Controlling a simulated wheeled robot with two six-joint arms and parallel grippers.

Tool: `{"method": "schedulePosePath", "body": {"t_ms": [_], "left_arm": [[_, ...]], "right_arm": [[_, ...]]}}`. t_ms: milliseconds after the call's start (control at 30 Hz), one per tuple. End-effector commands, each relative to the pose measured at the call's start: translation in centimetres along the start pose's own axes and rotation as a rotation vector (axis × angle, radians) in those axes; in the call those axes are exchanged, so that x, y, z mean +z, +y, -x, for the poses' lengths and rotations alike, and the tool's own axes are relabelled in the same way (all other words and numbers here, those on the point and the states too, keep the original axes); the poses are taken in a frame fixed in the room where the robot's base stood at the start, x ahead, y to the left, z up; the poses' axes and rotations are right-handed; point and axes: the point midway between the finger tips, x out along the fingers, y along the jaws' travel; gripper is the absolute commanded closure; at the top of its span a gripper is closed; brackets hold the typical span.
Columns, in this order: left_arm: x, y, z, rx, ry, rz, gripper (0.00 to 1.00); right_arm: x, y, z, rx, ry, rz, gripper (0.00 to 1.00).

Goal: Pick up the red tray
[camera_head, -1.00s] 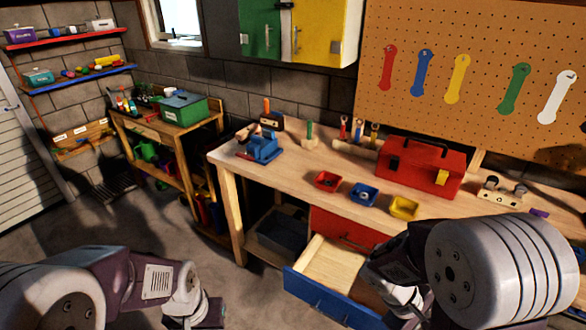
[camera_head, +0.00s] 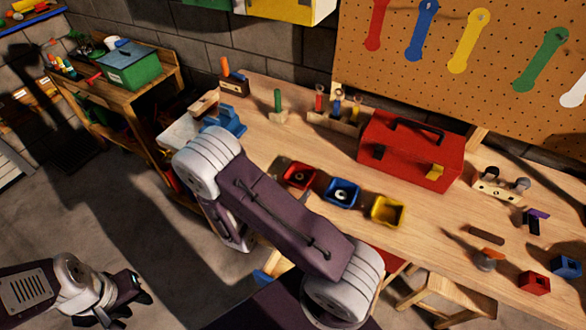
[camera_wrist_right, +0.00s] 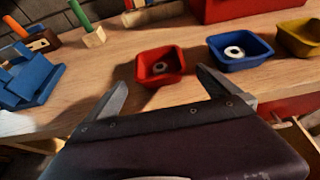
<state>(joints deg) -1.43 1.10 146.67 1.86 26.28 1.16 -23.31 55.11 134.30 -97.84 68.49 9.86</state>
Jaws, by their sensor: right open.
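The red tray (camera_head: 299,177) is a small open bin with a small part inside, on the wooden workbench left of the blue tray (camera_head: 342,193). In the right wrist view the red tray (camera_wrist_right: 160,68) sits just beyond and between the fingertips of my right gripper (camera_wrist_right: 160,84). That gripper is open and empty, and the tray appears apart from both fingers. In the head view my right arm's links hide this gripper. My left gripper (camera_head: 122,298) is low at the left, away from the bench, and its jaw opening is unclear.
A yellow tray (camera_head: 387,211) sits right of the blue one. A red toolbox (camera_head: 410,152) stands behind them. A blue vise (camera_head: 224,122) and a green-handled tool (camera_head: 278,105) are at the left. Bare benchtop surrounds the red tray. An open drawer lies below the bench edge.

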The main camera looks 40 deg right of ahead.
Motion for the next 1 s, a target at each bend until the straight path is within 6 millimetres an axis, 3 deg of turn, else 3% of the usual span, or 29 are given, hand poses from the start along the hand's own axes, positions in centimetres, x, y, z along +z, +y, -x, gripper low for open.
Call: {"method": "schedulePosePath", "body": {"t_ms": [100, 300, 500, 733, 1000], "left_arm": [[0.0, 0.0, 0.1, 0.000, 0.000, 0.000, 0.66], [-0.1, 0.0, 0.8, 0.000, 0.000, 0.000, 0.66], [-0.1, 0.0, 1.1, 0.000, 0.000, 0.000, 0.66], [-0.2, 0.0, 2.2, 0.000, 0.000, 0.000, 0.66], [-0.2, 0.0, 2.2, 0.000, 0.000, 0.000, 0.66]], "right_arm": [[0.1, 0.0, -0.4, -0.001, 0.000, -0.001, 0.00], [0.2, 0.0, -3.4, -0.003, 0.001, -0.003, 0.00], [0.3, 0.1, -4.3, -0.002, 0.000, -0.005, 0.00], [0.6, 0.2, -8.3, -0.004, 0.000, -0.006, 0.00], [0.4, 0.3, -9.1, 0.001, 0.000, -0.004, 0.00]]}}
